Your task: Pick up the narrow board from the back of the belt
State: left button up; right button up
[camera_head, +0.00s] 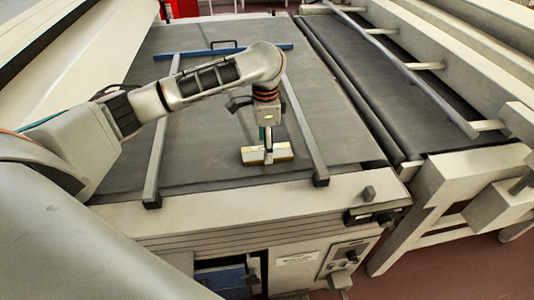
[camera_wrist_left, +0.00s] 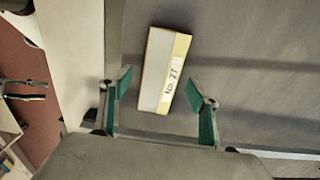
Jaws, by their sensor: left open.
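A narrow board (camera_head: 252,155), cream with a yellowish edge, lies flat on the dark belt (camera_head: 215,120), close to the belt's near end in the head view. In the left wrist view the board (camera_wrist_left: 157,70) carries a label reading "No. 27" and is slightly tilted. My left gripper (camera_head: 268,154) points down over the board, hiding its middle in the head view. In the left wrist view the left gripper (camera_wrist_left: 160,84) is open, with green-padded fingers apart on either side of the board's lower part. I cannot tell how high the fingertips are above the belt.
Two grey side rails (camera_head: 163,135) (camera_head: 303,133) flank the board along the belt. A blue crossbar (camera_head: 205,53) spans the far part. A second dark belt (camera_head: 400,90) runs to the right. The belt around the board is clear.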

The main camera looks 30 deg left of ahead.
pick_arm(q)
jog(key=shift+f, duration=0.9)
jog(key=c, duration=1.2)
